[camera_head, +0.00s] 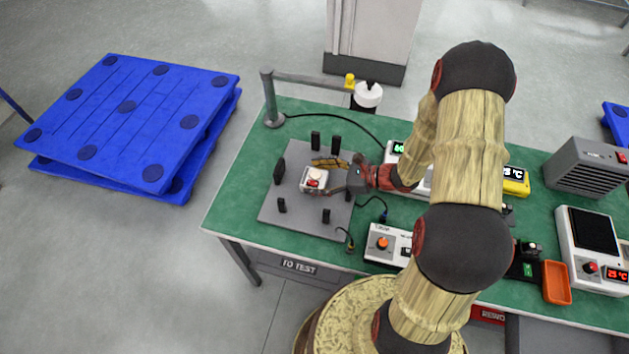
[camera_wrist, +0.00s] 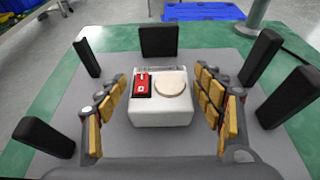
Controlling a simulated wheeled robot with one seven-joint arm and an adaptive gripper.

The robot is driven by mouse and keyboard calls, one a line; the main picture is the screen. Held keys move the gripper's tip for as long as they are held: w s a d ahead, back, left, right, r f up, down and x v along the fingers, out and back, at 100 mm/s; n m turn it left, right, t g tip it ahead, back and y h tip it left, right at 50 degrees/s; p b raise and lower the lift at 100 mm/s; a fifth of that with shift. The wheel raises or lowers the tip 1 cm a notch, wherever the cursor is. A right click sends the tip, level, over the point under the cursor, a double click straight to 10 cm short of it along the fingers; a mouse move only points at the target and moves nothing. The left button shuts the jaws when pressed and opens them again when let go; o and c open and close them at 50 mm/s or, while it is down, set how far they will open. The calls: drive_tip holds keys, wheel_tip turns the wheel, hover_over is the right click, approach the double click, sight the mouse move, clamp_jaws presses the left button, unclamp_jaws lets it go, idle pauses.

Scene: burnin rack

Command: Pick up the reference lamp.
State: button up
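The reference lamp appears to be the small white box with a red switch and a round cream disc on top. It sits upright on the grey plate in the head view (camera_head: 314,180) and in the middle of the wrist view (camera_wrist: 160,112). My gripper (camera_wrist: 161,82) is open, with one yellow-padded finger on each side of the box. In the head view my gripper (camera_head: 327,176) reaches over the plate from the right.
The grey plate (camera_head: 285,213) carries several upright black posts around the lamp. Instruments with cables, including a white box with an orange knob (camera_head: 383,243), stand right of it on the green table (camera_head: 232,195). An orange tray (camera_head: 557,283) lies farther right. Blue pallets (camera_head: 125,110) are on the floor at left.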

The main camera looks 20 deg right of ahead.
drive_tip(key=c, duration=1)
drive_tip(key=shift+o, duration=0.2)
